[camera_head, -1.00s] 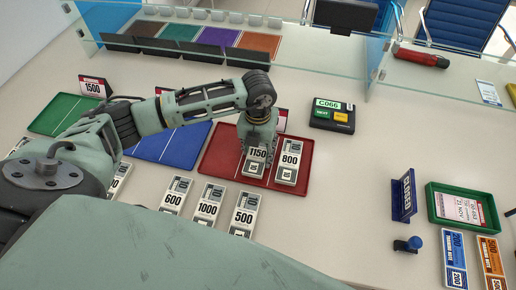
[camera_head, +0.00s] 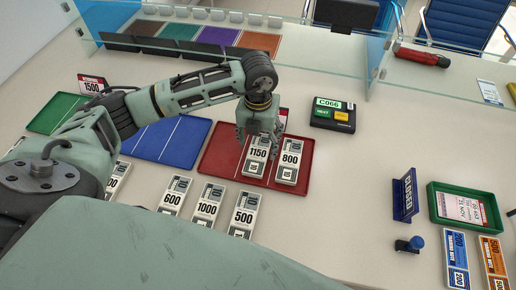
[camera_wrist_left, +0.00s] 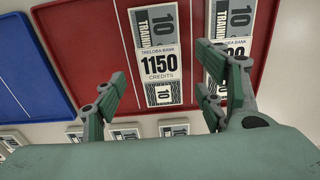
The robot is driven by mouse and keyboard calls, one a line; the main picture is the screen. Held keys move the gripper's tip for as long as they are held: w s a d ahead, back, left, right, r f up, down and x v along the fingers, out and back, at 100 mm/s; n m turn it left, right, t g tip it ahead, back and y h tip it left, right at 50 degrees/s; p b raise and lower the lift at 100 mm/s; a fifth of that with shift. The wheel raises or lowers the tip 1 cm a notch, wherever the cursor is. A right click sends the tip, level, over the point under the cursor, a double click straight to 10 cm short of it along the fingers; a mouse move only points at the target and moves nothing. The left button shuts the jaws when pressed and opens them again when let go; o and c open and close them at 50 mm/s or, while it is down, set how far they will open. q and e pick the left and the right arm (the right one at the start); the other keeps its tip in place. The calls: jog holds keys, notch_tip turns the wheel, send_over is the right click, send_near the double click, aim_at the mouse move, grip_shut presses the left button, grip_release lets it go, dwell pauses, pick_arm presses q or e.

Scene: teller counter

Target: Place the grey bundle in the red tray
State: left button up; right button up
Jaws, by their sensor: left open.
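The red tray (camera_head: 219,147) lies on the counter in the head view, and its red floor also fills much of the left wrist view (camera_wrist_left: 88,50). A grey bundle marked 1150 (camera_head: 257,155) lies in the tray, beside a grey bundle marked 800 (camera_head: 289,160). More grey bundles, marked 600 (camera_head: 173,195), 1000 (camera_head: 208,203) and 500 (camera_head: 243,211), lie on the counter in front of the tray. My left gripper (camera_head: 259,134) is open above the 1150 bundle. In the left wrist view its fingers (camera_wrist_left: 155,105) stand apart on either side of that bundle, with nothing held.
A blue tray (camera_head: 170,143) and a green tray (camera_head: 57,113) lie left of the red tray. A C066 box (camera_head: 331,115) stands behind right. A CLOSED sign (camera_head: 404,195), a stamp (camera_head: 411,244) and a small green tray (camera_head: 437,214) are at right. Counter between is clear.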

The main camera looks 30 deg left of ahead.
aim_at(258, 153)
pick_arm(q)
notch_tip(258, 153, up, 8)
jog(key=b, duration=0.1)
jog(key=shift+f, duration=0.15)
dwell(0.5)
